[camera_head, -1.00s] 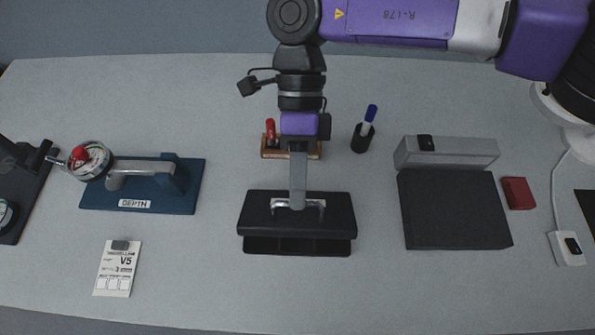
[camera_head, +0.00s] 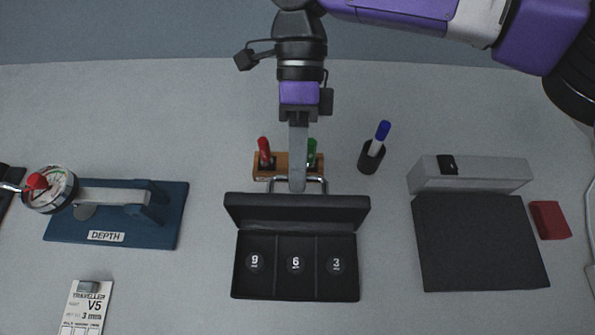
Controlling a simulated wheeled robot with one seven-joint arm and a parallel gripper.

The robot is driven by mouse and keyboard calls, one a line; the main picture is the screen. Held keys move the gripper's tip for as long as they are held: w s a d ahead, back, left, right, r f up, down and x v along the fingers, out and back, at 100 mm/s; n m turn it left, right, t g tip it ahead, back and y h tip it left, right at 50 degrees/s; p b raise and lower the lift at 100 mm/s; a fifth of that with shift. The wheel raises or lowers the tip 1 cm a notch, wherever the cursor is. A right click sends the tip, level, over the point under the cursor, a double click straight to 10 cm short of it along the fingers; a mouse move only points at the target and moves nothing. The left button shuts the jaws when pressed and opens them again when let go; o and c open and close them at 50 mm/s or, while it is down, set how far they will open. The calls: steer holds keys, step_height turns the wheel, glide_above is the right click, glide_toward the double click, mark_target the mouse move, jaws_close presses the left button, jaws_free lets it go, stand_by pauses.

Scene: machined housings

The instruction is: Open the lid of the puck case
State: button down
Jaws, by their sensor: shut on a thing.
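The puck case (camera_head: 297,294) is a black box on the grey bench, with its lid (camera_head: 296,213) swung up and back at the far side. Inside are three compartments, each with a dark round puck: one marked 9 (camera_head: 255,262), one marked 6 (camera_head: 296,263) and one marked 3 (camera_head: 336,264). A metal handle (camera_head: 314,186) shows along the lid's far edge. My gripper (camera_head: 297,186) is shut on the handle, behind the raised lid. The fingertips and their exact contact are partly hidden.
A wooden rack (camera_head: 283,166) with red and green markers stands close behind the lid. A cup (camera_head: 371,157) with a blue marker is right of it. A blue depth gauge stand (camera_head: 118,215) is at left. A dark block (camera_head: 478,242) and a grey block (camera_head: 482,173) are at right.

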steer(key=shift+w+f+g, duration=0.25)
steer(key=shift+f+g, duration=0.15)
steer(key=shift+f, duration=0.1)
steer(key=c, duration=1.5)
jaws_free()
steer(key=shift+w+r, duration=0.1)
steer(key=b+v, duration=0.1)
steer(key=v, duration=0.7)
steer(key=shift+c, duration=0.4)
